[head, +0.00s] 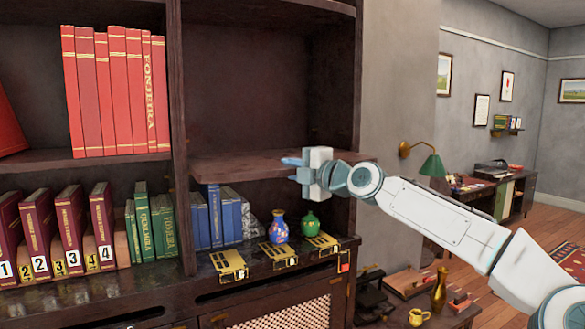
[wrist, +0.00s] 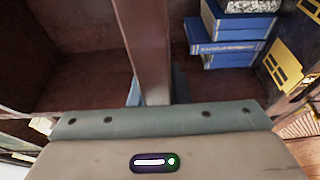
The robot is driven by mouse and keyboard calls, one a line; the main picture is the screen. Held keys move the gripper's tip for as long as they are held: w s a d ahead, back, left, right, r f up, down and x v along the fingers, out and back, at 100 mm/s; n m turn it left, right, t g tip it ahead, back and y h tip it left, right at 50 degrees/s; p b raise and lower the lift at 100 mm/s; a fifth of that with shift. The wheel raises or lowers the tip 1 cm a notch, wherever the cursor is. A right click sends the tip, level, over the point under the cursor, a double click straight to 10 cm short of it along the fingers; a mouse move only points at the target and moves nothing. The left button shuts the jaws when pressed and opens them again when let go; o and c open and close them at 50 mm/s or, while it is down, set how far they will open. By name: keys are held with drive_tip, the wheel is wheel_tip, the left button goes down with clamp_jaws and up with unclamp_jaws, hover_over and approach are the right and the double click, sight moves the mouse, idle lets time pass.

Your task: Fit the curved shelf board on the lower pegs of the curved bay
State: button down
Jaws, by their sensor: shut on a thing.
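The curved shelf board (head: 235,168) is dark brown wood and lies about level inside the curved bay (head: 265,95), above the blue books and vases. My gripper (head: 291,169) is shut on the board's front edge, towards its right part. In the wrist view the board (wrist: 146,50) shows edge-on as a brown bar running away from between my fingers (wrist: 155,92). The lower pegs are hidden or too small to make out, so I cannot tell whether the board touches them.
Blue books (head: 222,217), a blue vase (head: 279,228) and a green vase (head: 310,224) stand below the board. An upright panel (head: 180,120) bounds the bay on the left. Red books (head: 115,90) fill the neighbouring bay. The bay above the board is empty.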

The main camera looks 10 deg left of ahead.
sight(273, 157)
drive_tip(key=shift+w+a+r+p, duration=0.1)
drive_tip(key=shift+w+a+p, duration=0.65)
drive_tip(key=shift+w+p, duration=0.35)
drive_tip(key=shift+w+a+r+p, duration=0.1)
drive_tip(key=shift+w+a+p, duration=0.7)
drive_tip(key=shift+w+p, duration=0.35)
drive_tip(key=shift+w+a+p, duration=0.75)
drive_tip(key=shift+w+p, duration=0.35)
idle(0.3)
drive_tip(key=shift+w+a, duration=0.75)
drive_tip(key=shift+w, duration=0.3)
drive_tip(key=c, duration=1.3)
unclamp_jaws()
drive_tip(key=shift+f, duration=0.3)
drive_tip(key=shift+s+d+b, duration=0.15)
drive_tip(key=shift+d+b, duration=0.1)
drive_tip(key=shift+b, duration=0.15)
drive_tip(key=b+v, duration=0.5)
drive_tip(key=v, duration=0.7)
drive_tip(key=shift+r+b, duration=0.1)
drive_tip(key=shift+b, duration=0.25)
drive_tip(key=shift+s+d+r, duration=0.1)
drive_tip(key=shift+s+d, duration=0.4)
